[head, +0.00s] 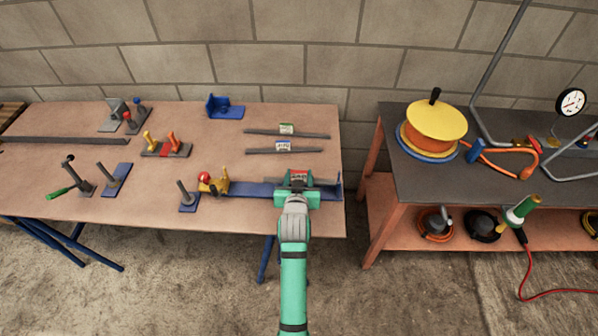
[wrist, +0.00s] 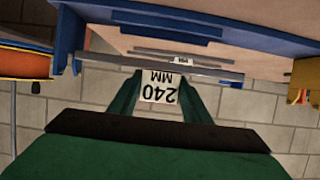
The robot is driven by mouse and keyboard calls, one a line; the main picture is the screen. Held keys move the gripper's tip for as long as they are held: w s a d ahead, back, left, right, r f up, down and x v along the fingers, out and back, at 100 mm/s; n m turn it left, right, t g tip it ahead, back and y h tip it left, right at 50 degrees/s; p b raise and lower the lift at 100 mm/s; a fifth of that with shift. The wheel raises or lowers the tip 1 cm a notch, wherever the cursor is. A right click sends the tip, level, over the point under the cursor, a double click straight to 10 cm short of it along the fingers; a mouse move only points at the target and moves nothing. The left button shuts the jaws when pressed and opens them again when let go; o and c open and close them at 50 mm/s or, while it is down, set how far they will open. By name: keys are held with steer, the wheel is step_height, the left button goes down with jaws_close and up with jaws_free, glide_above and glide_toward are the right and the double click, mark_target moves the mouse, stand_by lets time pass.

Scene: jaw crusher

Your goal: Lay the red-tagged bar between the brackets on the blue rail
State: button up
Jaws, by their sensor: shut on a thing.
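My gripper (head: 297,189) is shut on the red-tagged bar (head: 322,182), gripping it near its middle, at the right part of the blue rail (head: 255,189). The red tag (head: 299,175) shows above my jaws; in the wrist view a 240 MM tag (wrist: 159,88) shows between the green fingers. The bar runs roughly along the rail. A blue bracket (head: 338,186) stands at the rail's right end and a yellow bracket (head: 220,183) towards its left. Both also show in the wrist view, blue (wrist: 66,40) and yellow (wrist: 303,80). I cannot tell whether the bar touches the rail.
Two similar bars, green-tagged (head: 310,133) and blue-tagged (head: 310,150), lie behind on the bench (head: 215,155). A blue post base (head: 188,201) stands left of the rail. A second bench (head: 395,180) with a yellow reel (head: 436,120) stands right, beyond a gap.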

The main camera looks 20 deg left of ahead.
steer(key=shift+f, duration=1.1)
steer(key=shift+f, duration=1.35)
stand_by(0.9)
steer(key=o, duration=1.3)
steer(key=shift+s, duration=0.1)
steer(key=v, duration=1)
steer(key=shift+s+r, duration=0.2)
steer(key=shift+s, duration=0.05)
steer(key=shift+d, duration=0.1)
